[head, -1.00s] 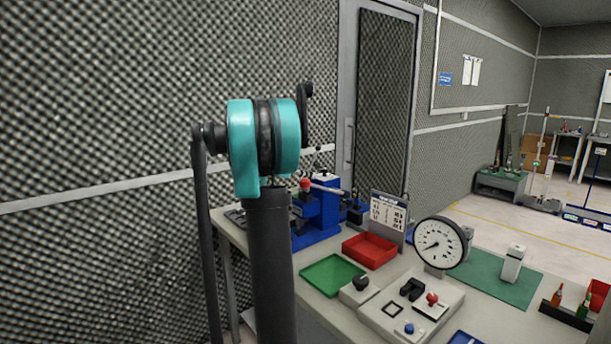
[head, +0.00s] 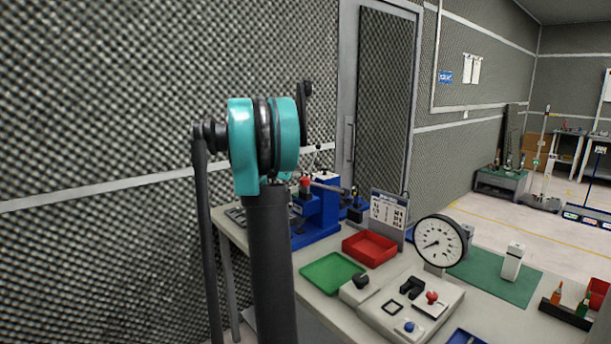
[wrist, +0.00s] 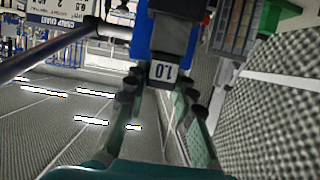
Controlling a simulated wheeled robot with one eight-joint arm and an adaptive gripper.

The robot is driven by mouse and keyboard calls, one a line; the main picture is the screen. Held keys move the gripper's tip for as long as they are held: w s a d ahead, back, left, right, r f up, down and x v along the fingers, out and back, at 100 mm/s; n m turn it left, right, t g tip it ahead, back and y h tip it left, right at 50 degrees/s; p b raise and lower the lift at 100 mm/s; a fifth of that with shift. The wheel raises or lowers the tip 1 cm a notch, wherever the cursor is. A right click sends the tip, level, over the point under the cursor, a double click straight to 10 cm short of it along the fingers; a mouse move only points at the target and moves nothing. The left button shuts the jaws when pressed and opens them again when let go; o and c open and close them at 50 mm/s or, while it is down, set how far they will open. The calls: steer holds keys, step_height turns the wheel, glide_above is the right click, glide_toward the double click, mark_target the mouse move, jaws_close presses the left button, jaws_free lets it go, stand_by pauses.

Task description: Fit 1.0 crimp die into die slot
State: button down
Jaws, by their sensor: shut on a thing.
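My gripper (wrist: 160,95) shows in the wrist view, its two dark fingers on either side of a small dark block with a white "1.0" label. This is the 1.0 crimp die (wrist: 165,72), and the fingers are shut on it. The die is in front of the blue crimp press (wrist: 143,35) and its black middle part (wrist: 178,35). I cannot tell whether the die touches the press. The die slot cannot be made out. In the head view the blue press (head: 320,212) stands at the bench's far left end; my arm hides the gripper and die.
On the bench are a green tray (head: 332,272), a red tray (head: 369,248), a crimp chart stand (head: 388,212), a round dial gauge (head: 440,242) and a grey control box (head: 410,310). A foam wall (head: 100,100) runs close along the left.

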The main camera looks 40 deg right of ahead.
steer(key=shift+f, duration=1.3)
steer(key=c, duration=1.2)
jaws_free()
steer(key=v, duration=1.2)
